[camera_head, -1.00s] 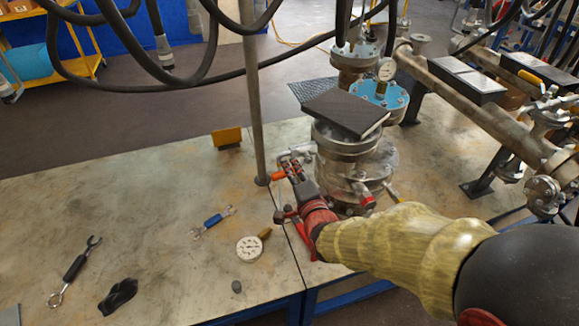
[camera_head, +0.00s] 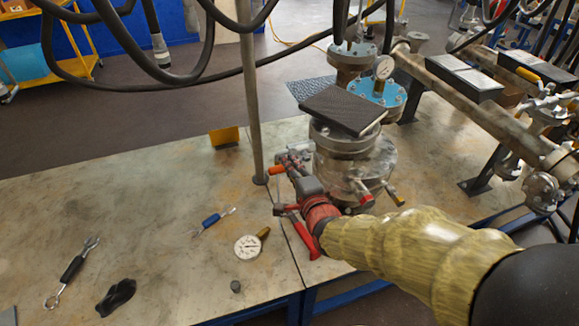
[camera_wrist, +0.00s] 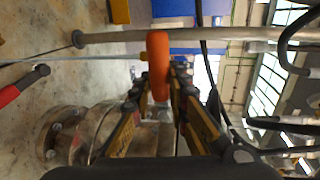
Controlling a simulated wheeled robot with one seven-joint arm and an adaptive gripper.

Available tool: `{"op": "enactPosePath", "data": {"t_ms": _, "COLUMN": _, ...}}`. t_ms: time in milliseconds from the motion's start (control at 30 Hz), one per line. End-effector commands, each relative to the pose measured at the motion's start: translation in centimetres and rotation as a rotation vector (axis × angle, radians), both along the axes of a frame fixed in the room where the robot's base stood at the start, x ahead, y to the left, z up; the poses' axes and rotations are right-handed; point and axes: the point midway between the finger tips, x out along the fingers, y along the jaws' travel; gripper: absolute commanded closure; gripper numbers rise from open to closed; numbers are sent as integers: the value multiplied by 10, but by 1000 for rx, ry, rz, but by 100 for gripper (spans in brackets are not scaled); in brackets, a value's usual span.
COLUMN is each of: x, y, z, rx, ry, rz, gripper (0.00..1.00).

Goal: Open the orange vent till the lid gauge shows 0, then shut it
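The orange vent handle (camera_head: 277,170) sticks out to the left of the front flanged vessel (camera_head: 350,165). In the wrist view the orange handle (camera_wrist: 158,65) stands between my fingertips. My gripper (camera_head: 289,163) reaches in from the lower right; its fingers (camera_wrist: 158,82) converge close against both sides of the handle and look shut on it. A dial gauge (camera_head: 384,67) stands above the blue lid (camera_head: 378,92) of the vessel behind; its reading is too small to tell. A dark plate (camera_head: 342,109) lies on top of the front vessel. The vent's body is partly hidden by my gripper.
A grey upright post (camera_head: 254,110) stands close left of the handle. A red-handled tool (camera_head: 303,236) is just below my gripper. A loose gauge (camera_head: 247,246), wrenches (camera_head: 74,268) and a black cloth-like item (camera_head: 117,296) lie on the bench. Hoses hang above.

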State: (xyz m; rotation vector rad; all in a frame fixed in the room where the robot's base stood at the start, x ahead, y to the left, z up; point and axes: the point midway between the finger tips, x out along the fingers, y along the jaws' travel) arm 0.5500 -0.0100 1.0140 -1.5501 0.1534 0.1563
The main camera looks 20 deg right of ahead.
Motion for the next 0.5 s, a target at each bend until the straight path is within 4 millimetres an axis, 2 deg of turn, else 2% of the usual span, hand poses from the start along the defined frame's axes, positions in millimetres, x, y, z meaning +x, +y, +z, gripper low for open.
{"op": "enactPosePath", "data": {"t_ms": 267, "x": 1, "y": -1, "z": 2, "rx": 0, "ry": -3, "rz": -3, "gripper": 66}}
{"op": "enactPosePath", "data": {"t_ms": 500, "x": 0, "y": -1, "z": 1, "rx": 0, "ry": -2, "rz": -1, "gripper": 66}}
